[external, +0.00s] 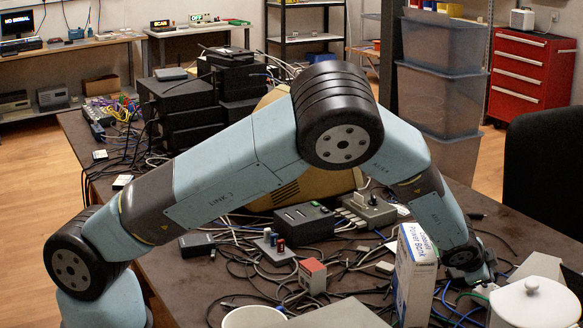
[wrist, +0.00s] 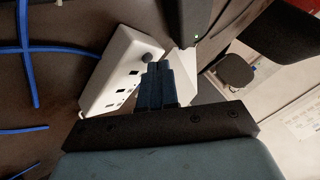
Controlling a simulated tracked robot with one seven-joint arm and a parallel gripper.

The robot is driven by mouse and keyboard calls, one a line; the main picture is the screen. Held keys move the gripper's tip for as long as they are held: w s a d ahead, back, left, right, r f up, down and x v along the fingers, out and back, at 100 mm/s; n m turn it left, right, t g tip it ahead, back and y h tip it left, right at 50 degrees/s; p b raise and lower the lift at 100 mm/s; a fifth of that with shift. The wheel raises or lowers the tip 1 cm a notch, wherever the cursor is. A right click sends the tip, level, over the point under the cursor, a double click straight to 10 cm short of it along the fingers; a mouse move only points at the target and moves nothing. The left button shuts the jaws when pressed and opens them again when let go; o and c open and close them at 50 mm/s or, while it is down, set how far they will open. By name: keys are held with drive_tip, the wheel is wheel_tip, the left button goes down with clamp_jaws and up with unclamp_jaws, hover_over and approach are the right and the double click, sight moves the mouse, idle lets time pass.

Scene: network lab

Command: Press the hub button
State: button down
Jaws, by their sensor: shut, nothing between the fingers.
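The hub (wrist: 120,68) is a white box with several dark square ports along its face, lying tilted across the wrist view. Its button (wrist: 153,57) looks like a small round dark grey knob near the hub's upper right end. My gripper (wrist: 155,68) is shut and empty, with its blue fingertips just below the button in the picture. I cannot tell whether they touch it.
A white lidded pot (external: 533,305) stands at the front right. Tangled cables (external: 345,295) cover the tabletop, and a small red-and-white box (external: 312,275) sits among them. Blue cables (wrist: 35,50) lie left of the hub. A dark chair (external: 545,170) stands beyond the table's right side.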

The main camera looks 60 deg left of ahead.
idle(0.3)
drive_tip(key=shift+r, duration=0.5)
wheel_tip(320, 180, up, 6)
idle(0.8)
idle(2.5)
